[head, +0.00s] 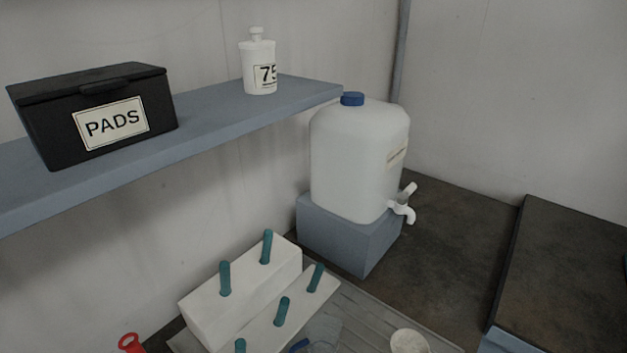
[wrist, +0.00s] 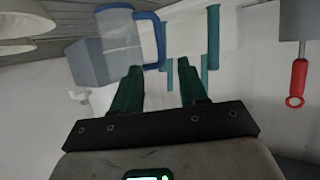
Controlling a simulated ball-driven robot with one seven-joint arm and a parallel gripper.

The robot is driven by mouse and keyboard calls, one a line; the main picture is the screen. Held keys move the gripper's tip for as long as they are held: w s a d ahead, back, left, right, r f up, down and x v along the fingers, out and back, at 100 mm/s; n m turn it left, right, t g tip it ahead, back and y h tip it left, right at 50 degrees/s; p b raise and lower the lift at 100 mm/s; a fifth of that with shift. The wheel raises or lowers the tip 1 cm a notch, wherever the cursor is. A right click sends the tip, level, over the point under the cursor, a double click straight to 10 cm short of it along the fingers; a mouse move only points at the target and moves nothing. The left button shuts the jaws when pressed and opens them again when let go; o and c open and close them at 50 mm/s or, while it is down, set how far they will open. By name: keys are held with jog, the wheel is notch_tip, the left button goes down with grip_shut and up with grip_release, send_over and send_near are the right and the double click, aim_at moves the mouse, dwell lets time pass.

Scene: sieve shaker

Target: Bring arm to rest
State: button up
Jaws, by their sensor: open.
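My gripper (wrist: 160,72) shows in the wrist view only, with its two dark green fingers apart and nothing held between them. A clear jug (wrist: 118,32) with a blue rim and blue handle is beyond the fingertips, its handle close to the left finger in the picture; I cannot tell whether they touch. Part of the clear jug (head: 322,332) also shows at the bottom edge of the head view. My gripper and arm do not show in the head view.
A white rack with teal pegs (head: 266,247) stands by the wall. A water container (head: 355,160) sits on a grey block (head: 345,240). The shelf (head: 215,112) holds a black PADS box (head: 95,110) and a white bottle (head: 259,68). A red-handled tool (wrist: 298,82) is at right.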

jog(key=d+h, duration=0.1)
jog(key=d, duration=0.2)
jog(key=w+d+m+g+h, duration=0.1)
jog(key=d, duration=0.3)
jog(key=w+d+f+m+h, duration=0.1)
jog(key=d, duration=0.3)
jog(key=shift+d+g+h, duration=0.25)
jog(key=shift+g+h, duration=0.05)
jog(key=d+g, duration=0.1)
jog(key=d, duration=0.2)
jog(key=s+d+f+m+g+h, duration=0.1)
jog(key=d, duration=0.2)
jog(key=s+d, duration=0.1)
jog(key=d, duration=0.2)
jog(key=shift+s+d+f+m+g, duration=0.15)
jog(key=shift+s+d+m+g, duration=0.1)
jog(key=shift+m+g, duration=0.15)
jog(key=s+d+g, duration=0.3)
jog(key=s+d, duration=0.3)
jog(key=d, duration=0.1)
jog(key=s+d+f+g, duration=0.1)
jog(key=s+f+g, duration=0.3)
jog(key=s, duration=0.6)
jog(key=shift+f, duration=0.9)
jog(key=shift+s+d, duration=0.1)
